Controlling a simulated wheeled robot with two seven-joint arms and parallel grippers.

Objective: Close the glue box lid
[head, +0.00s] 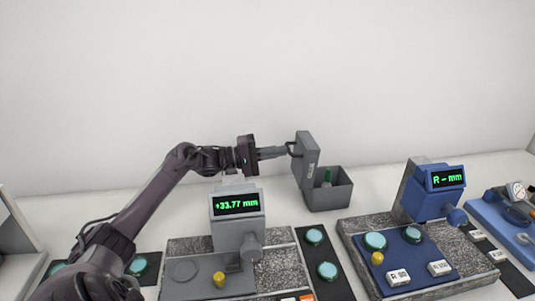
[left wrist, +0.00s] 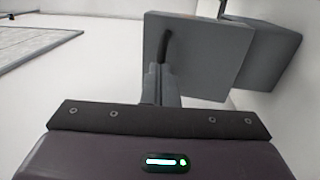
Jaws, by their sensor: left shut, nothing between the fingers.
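The glue box (head: 343,194) is a grey open-topped box at the back of the bench, with a green-topped bottle (head: 327,178) inside. Its grey lid (head: 310,157) stands about upright at the box's left side, open. The lid's flat face also shows in the left wrist view (left wrist: 205,58), with a dark handle (left wrist: 167,46) on it. My left gripper (head: 287,152) reaches in from the left and is shut and empty. Its fingertips (left wrist: 160,72) are at the lid's outer face beside the handle; I cannot tell whether they touch. My right gripper is not in view.
A grey gauge with a green display (head: 237,205) stands in front of the box, below my left arm. A blue gauge (head: 436,190) stands to the right on a stone plate. Teal discs (head: 314,236) lie between. The wall behind is bare.

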